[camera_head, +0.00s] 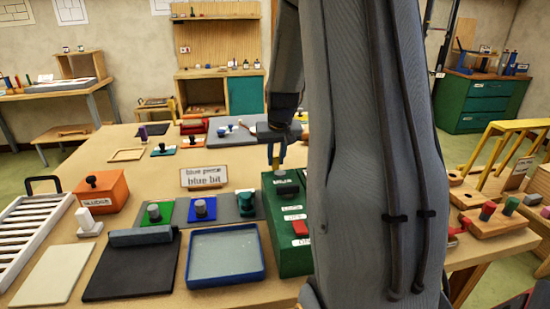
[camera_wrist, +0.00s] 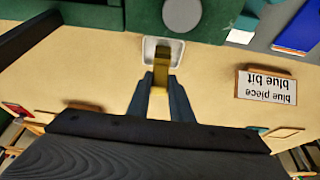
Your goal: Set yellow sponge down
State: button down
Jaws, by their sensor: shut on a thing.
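My gripper (camera_wrist: 161,88) is shut on the yellow sponge (camera_wrist: 162,66), which shows as a narrow yellow block between the fingertips in the wrist view. The sponge overlaps a small white dish (camera_wrist: 149,46) there; I cannot tell whether it touches the dish. In the head view my gripper (camera_head: 276,158) is just behind the green case (camera_head: 286,258), beside my arm. Only a sliver of yellow shows at the fingers there. I cannot make out the white dish in the head view.
A "blue piece / blue bit" sign (camera_head: 205,177) stands left of my gripper. Nearer are a blue-rimmed tray (camera_head: 262,278), a dark board (camera_head: 130,275), and coloured mats with knobbed pieces. An orange box (camera_head: 108,195) stands left. Bare tabletop (camera_head: 150,180) lies behind the mats.

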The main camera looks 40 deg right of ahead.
jog(key=shift+f, duration=0.2)
jog(key=c, duration=1.6)
grip_release()
jog(key=shift+b+v, duration=0.95)
jog(key=shift+v, duration=5.15)
